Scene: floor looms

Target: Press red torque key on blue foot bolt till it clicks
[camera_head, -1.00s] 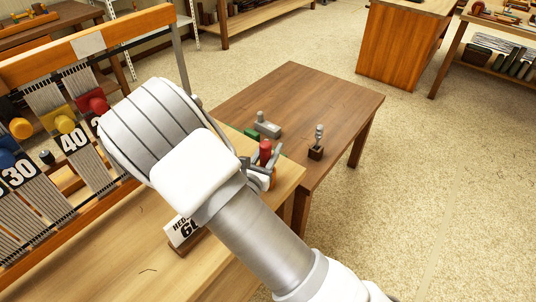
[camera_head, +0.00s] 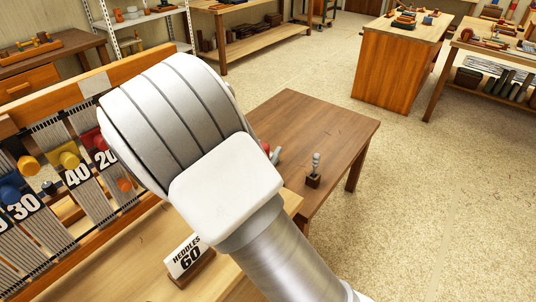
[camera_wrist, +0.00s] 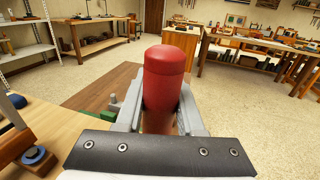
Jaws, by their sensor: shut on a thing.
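My gripper (camera_wrist: 172,115) is shut on the red torque key (camera_wrist: 165,75), whose rounded red top stands up between the fingers in the wrist view. Its lower end is hidden by the gripper. In the head view my arm covers the gripper and nearly all of the key; only a bit of red (camera_head: 275,154) shows past its edge. A blue round piece (camera_wrist: 35,155) sits at the lower left of the wrist view, apart from the key. A blue knob (camera_head: 10,190) shows on the loom at left. I cannot tell whether either is the blue foot bolt.
The wooden loom frame (camera_head: 95,90) stands at left. A "HEDDLES 60" card (camera_head: 188,258) stands on the light bench. A brown table (camera_head: 335,130) holds a small tool in a dark block (camera_head: 313,180). A green piece (camera_wrist: 112,115) is near my gripper. Open floor lies right.

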